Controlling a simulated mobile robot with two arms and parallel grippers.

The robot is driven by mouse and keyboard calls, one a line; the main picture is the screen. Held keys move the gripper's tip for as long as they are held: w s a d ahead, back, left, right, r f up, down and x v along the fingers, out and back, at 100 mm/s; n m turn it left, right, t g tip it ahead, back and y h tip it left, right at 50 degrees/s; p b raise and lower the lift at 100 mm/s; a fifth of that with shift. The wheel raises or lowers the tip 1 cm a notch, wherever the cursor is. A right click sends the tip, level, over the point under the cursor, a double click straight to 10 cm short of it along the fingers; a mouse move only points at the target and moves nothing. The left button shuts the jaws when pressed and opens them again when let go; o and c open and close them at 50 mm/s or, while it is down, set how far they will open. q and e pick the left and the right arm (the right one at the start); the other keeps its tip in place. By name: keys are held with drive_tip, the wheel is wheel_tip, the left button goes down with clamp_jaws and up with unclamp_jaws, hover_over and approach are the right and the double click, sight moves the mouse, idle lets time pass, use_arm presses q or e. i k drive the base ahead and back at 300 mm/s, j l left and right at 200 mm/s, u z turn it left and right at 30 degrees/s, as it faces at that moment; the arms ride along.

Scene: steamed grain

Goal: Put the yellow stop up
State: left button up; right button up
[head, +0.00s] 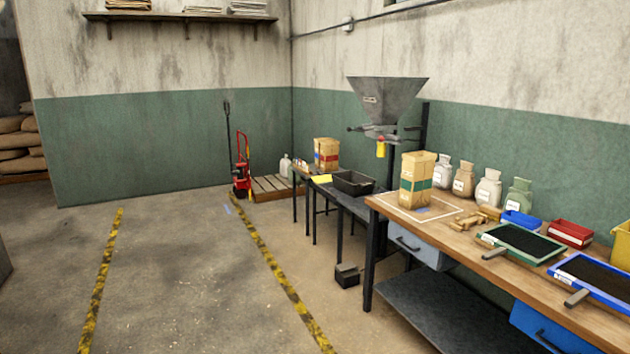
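A small yellow piece (381,149) hangs below the outlet of the grey metal hopper (388,98), above the dark table in the middle distance. It looks like the yellow stop, but it is too small to make out its exact position. A flat yellow item (321,179) also lies at the left end of that table. Neither of my grippers shows in the head view.
A black bin (353,183) sits under the hopper. A dark block (347,275) stands on the floor by the bench. Floor between yellow-black stripes is clear.

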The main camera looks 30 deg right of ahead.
sight(327, 178)
drive_tip(key=i+z, duration=0.1)
drive_tip(key=z, duration=0.35)
drive_tip(key=i, duration=1.05)
drive_tip(key=i+l, duration=0.1)
drive_tip(key=i, duration=0.95)
drive_tip(key=i+j, duration=0.1)
drive_tip(key=i, duration=0.65)
drive_tip(key=i+j+z, duration=0.1)
drive_tip(key=i, duration=0.65)
drive_tip(key=i+j, duration=0.15)
drive_tip(key=i, duration=0.65)
